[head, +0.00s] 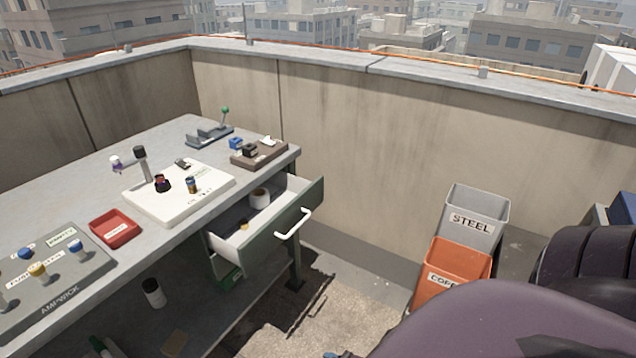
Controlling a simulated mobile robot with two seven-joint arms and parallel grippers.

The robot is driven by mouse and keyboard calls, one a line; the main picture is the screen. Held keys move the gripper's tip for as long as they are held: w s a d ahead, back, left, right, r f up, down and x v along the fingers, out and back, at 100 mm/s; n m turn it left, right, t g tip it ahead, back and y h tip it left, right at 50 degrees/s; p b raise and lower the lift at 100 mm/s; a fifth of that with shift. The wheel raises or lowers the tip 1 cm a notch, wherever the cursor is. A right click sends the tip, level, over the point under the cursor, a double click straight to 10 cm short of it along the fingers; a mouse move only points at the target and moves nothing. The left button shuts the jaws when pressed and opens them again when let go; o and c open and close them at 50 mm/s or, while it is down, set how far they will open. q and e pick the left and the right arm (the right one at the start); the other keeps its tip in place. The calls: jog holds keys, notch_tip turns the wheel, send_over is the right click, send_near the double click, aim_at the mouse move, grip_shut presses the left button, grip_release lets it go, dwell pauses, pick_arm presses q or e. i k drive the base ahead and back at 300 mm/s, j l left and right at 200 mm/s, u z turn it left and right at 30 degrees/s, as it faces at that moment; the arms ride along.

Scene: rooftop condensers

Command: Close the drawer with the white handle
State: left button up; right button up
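The drawer (262,238) with the white handle (293,224) is under the right end of the grey workbench (75,175). It is pulled well out toward the lower right. Its front is grey-green, and the white bar handle stands out from it. Inside are a white round container with a dark top (259,198) and a small yellow item (243,226). Neither of my grippers shows in the head view. A large dark purple arm part, which looks like mine, fills the lower right corner.
A white board (210,190), a red tray (114,228) and a brown block with small parts (259,153) sit on the bench. Grey STEEL (478,212) and orange COPPER (452,262) bins stand right of the drawer. The floor between is mostly clear; a parapet wall (345,140) runs behind.

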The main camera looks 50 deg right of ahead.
aim_at(269, 227)
jog(key=z, duration=1.2)
